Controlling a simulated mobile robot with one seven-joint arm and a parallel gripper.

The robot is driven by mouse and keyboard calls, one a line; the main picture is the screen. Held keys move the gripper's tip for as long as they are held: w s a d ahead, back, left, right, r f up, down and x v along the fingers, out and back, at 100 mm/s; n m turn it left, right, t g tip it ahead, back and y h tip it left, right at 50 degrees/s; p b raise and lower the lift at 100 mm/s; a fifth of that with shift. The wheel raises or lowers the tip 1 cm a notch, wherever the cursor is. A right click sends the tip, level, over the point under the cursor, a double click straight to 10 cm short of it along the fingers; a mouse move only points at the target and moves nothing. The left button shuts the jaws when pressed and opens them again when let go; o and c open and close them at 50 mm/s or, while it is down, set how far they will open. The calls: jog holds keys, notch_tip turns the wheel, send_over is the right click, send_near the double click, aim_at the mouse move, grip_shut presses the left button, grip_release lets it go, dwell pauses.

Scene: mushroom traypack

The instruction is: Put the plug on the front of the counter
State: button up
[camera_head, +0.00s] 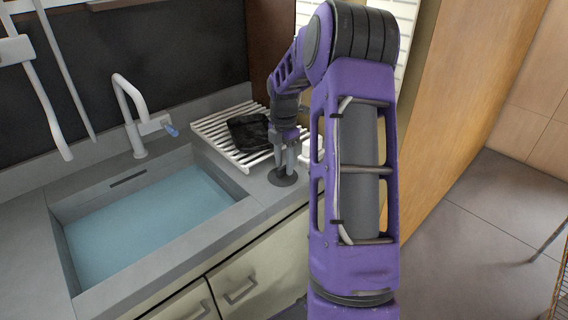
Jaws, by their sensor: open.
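The plug (284,181), a dark round disc, lies on the front strip of the counter (262,199), right of the sink and close to the front edge. My gripper (285,168) points down over the plug with its fingers open. The fingers are at or just above the disc and cover part of it. I cannot tell whether they touch it.
The sink (225,208) with a blue basin is at the left. A white slatted rack (213,128) with a black object (248,133) on it stands behind my gripper. A white tap (137,140) is behind the sink. A wooden panel (470,100) rises at the right.

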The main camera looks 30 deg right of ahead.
aim_at(284, 166)
notch_tip(284, 166, up, 12)
jog(key=p, duration=0.1)
jog(key=shift+p, duration=0.3)
jog(key=shift+f, duration=0.1)
